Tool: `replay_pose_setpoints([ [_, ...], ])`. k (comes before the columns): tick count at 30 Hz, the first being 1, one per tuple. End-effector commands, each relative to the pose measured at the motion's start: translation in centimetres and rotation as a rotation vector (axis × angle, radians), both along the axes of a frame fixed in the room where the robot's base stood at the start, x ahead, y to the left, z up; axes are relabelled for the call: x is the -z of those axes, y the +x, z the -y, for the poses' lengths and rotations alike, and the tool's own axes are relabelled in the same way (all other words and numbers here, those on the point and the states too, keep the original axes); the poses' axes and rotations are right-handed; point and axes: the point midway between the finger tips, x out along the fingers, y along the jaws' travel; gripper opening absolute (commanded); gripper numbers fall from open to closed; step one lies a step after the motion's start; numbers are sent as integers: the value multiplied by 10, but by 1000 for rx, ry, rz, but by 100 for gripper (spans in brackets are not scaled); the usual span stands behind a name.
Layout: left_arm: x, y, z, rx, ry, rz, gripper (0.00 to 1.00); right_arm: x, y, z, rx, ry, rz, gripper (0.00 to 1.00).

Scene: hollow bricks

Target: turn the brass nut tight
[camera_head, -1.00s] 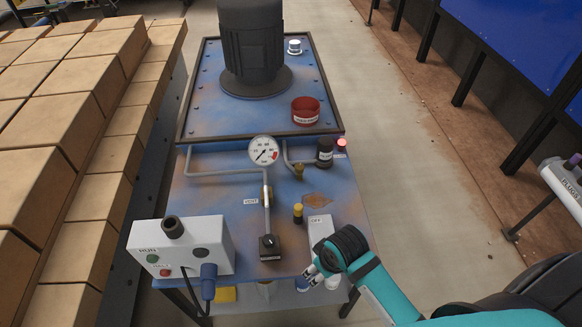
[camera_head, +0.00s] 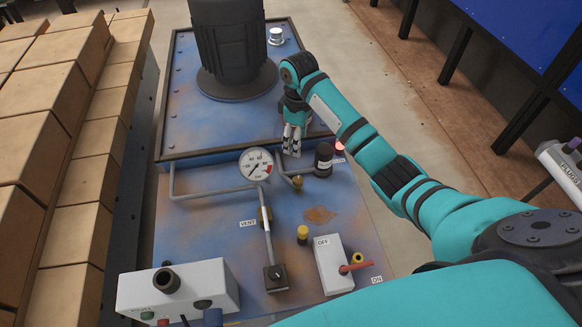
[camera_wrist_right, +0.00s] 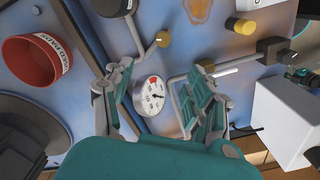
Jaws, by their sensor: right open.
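My right gripper (camera_head: 291,146) is open and empty, pointing down beyond the pipes. In the wrist view its fingers (camera_wrist_right: 160,75) appear either side of the pressure gauge (camera_wrist_right: 151,97), apart from both fittings. My left gripper is out of view.
The gauge (camera_head: 256,164) and black cap (camera_head: 324,158) stand close by. A red cup (camera_wrist_right: 32,62) is beside the gripper, hidden in the head view. A motor (camera_head: 232,45), switch box (camera_head: 333,264) with red lever and control box (camera_head: 178,288) stand around.

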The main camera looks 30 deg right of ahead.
Motion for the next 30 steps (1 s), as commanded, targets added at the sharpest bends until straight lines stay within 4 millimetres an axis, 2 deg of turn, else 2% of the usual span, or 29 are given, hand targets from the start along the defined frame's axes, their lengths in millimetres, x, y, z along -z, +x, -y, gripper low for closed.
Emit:
replay_pose_setpoints([
  [5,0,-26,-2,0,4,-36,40,19,-1,0,-2,1,-7,57],
  [9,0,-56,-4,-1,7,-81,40,47,-1,-1,0,1,-6,57],
  [12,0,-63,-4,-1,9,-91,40,70,-2,0,0,1,-6,57],
  [14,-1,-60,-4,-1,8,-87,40,83,-2,-1,0,2,-6,57],
  [22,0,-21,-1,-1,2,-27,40,140,-2,-1,-1,1,-3,57],
  [26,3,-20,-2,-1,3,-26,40,158,-1,-1,-1,2,-1,57],
  [30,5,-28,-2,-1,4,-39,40,169,-1,-1,-1,1,0,57],
])
